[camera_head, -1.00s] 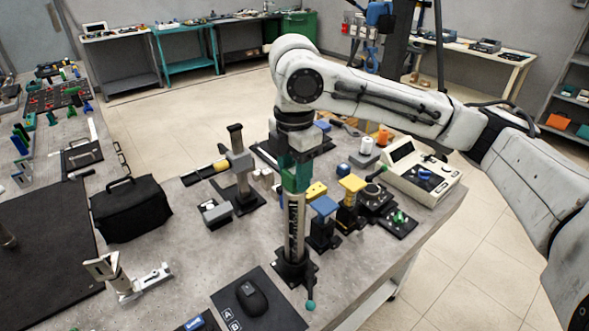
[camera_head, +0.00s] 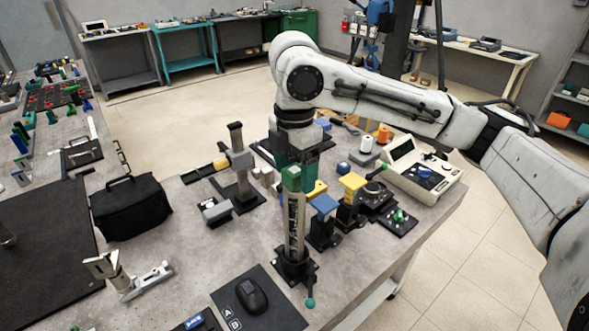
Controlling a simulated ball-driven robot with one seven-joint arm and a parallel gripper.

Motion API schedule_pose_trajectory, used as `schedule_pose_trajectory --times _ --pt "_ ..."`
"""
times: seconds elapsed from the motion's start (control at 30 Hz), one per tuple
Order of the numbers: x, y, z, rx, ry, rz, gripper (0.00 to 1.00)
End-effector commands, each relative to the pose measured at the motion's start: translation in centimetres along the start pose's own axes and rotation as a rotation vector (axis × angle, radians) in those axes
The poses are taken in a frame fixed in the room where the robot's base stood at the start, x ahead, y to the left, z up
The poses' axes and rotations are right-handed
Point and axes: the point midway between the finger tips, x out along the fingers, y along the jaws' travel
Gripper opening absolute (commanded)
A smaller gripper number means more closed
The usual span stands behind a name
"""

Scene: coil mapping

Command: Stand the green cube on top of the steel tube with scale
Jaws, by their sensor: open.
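The steel tube with scale (camera_head: 294,228) stands upright in a black base on the grey table, near the middle of the view. The green cube (camera_head: 291,178) sits on the tube's top end and looks level. My gripper (camera_head: 303,160) is open and is just above and behind the cube, apart from it as far as I can see. The cube and nearby parts partly hide the fingers.
Blue-topped (camera_head: 323,205) and yellow-topped (camera_head: 352,182) posts stand close to the right of the tube. A grey column stand (camera_head: 240,170) is to the left. A black mouse (camera_head: 251,297) lies in front, and a black bag (camera_head: 131,208) sits at the left.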

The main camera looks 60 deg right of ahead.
Motion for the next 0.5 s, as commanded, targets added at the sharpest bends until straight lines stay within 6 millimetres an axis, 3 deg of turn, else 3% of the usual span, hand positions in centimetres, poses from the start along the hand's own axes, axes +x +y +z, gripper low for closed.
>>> schedule_pose_trajectory --times 0.5 --pt "-8.6 0.1 0.0 0.0 -0.002 0.003 0.76"
